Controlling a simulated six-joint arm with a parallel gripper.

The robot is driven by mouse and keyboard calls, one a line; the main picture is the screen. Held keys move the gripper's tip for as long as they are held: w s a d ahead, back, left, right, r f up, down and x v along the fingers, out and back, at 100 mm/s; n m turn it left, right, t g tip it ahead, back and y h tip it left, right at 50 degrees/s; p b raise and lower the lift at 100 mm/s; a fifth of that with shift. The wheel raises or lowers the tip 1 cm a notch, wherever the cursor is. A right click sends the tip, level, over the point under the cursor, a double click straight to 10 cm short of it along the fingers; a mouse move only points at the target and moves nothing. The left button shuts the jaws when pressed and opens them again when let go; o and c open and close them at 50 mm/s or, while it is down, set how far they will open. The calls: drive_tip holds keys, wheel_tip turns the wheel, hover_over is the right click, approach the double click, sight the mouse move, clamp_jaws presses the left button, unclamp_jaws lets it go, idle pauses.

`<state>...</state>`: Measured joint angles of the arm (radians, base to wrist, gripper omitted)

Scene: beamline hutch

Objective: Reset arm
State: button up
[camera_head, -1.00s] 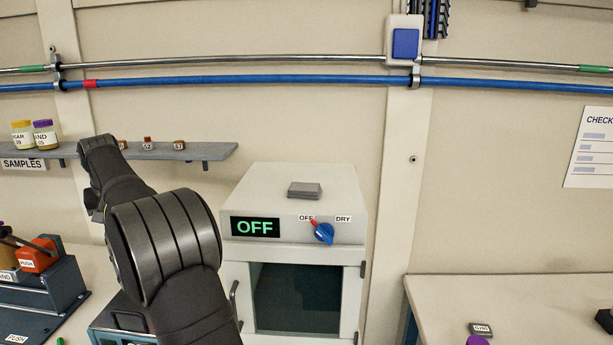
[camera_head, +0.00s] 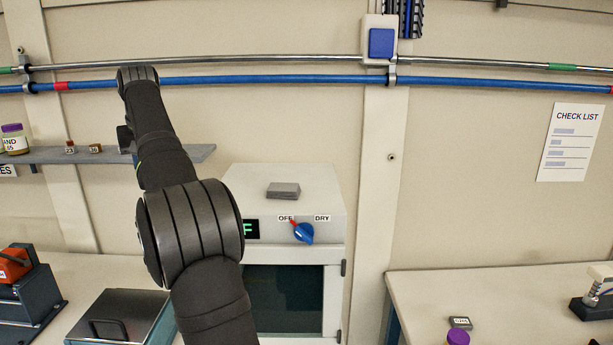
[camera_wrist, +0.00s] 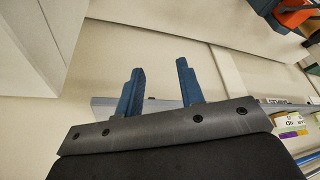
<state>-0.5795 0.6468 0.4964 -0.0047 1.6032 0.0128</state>
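My gripper (camera_wrist: 160,88) shows in the wrist view with its two blue fingers apart and nothing between them. Beyond the fingers are the pale wall and the edge of the grey shelf. In the head view my dark arm rises in front of the shelf, with its upper end over the blue pipe; the fingers cannot be made out there.
The white oven (camera_head: 335,210) with a blue knob (camera_head: 303,232) stands right of my arm. The grey shelf (camera_head: 195,153) with small sample jars (camera_head: 95,149) is behind my arm. Pipes (camera_head: 250,80) cross the wall. A right-hand bench (camera_head: 430,290) holds a purple-capped jar (camera_head: 458,338).

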drive_tip(key=w+d, duration=0.2)
drive_tip(key=d, duration=0.5)
drive_tip(key=w+d+r+m, duration=0.1)
drive_tip(key=w+d, duration=0.2)
drive_tip(key=d, duration=0.4)
drive_tip(key=w+d+m, duration=0.1)
drive_tip(key=w+d, duration=0.2)
drive_tip(key=d, duration=0.4)
drive_tip(key=shift+w+d+r+h, duration=0.2)
drive_tip(key=shift+d+r+h, duration=0.15)
drive_tip(key=shift+h, duration=0.05)
